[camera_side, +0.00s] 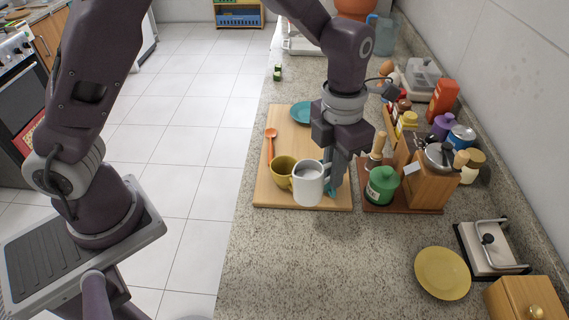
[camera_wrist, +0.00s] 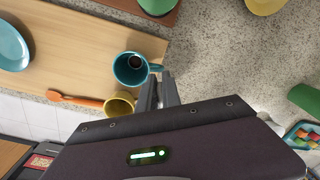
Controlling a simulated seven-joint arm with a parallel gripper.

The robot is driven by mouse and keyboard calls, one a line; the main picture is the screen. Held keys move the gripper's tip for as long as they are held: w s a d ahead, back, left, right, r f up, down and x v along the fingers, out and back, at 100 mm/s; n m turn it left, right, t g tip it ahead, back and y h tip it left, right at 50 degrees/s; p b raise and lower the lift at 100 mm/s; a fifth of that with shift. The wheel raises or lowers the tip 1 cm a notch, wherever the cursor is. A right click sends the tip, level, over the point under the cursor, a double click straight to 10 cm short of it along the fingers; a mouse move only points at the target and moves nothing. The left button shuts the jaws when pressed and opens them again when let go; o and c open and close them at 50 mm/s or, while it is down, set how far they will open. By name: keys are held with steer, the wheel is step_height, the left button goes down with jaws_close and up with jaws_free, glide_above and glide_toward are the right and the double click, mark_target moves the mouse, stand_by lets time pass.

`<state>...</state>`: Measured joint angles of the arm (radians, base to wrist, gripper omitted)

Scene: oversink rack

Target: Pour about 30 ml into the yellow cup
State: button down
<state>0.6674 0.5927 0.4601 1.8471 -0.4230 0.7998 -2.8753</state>
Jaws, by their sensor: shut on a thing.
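A teal mug (camera_wrist: 121,71) with something dark inside shows in the wrist view, its mouth facing the camera. My gripper (camera_wrist: 160,78) is shut at its handle side; the exact contact is partly hidden. The yellow cup (camera_side: 281,169) stands on the wooden board left of the white mug (camera_side: 308,186). In the wrist view, the yellow cup (camera_wrist: 119,106) is just below the teal mug, partly covered by my gripper body; its contents are hidden.
The board (camera_side: 268,195) also bears a teal plate (camera_side: 301,112) and an orange spoon (camera_side: 270,146). To the right are a green pot (camera_side: 382,187) and a wooden utensil block (camera_side: 427,184). A yellow plate (camera_side: 442,272) lies nearer; the counter front-left of it is clear.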

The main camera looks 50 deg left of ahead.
steer(key=a+r+h, duration=0.2)
steer(key=h, duration=0.1)
steer(key=shift+w+a+g, duration=0.1)
steer(key=shift+w+g, duration=0.25)
steer(key=shift+g, duration=0.05)
steer(key=shift+a+h, duration=0.2)
steer(key=shift+h, duration=0.2)
steer(key=shift+w+a+g+h, duration=0.25)
steer(key=shift+a+g+h, duration=0.15)
steer(key=shift+a+h, duration=0.75)
steer(key=shift+d+h, duration=0.15)
steer(key=shift+h, duration=0.1)
steer(key=shift+f+h, duration=0.4)
steer(key=shift+h, duration=0.5)
steer(key=shift+r+g+h, duration=0.2)
steer(key=shift+g+h, duration=0.1)
steer(key=shift+h, duration=0.1)
steer(key=shift+a, duration=0.35)
steer(key=shift+w+a, duration=0.1)
steer(key=shift+a, duration=0.15)
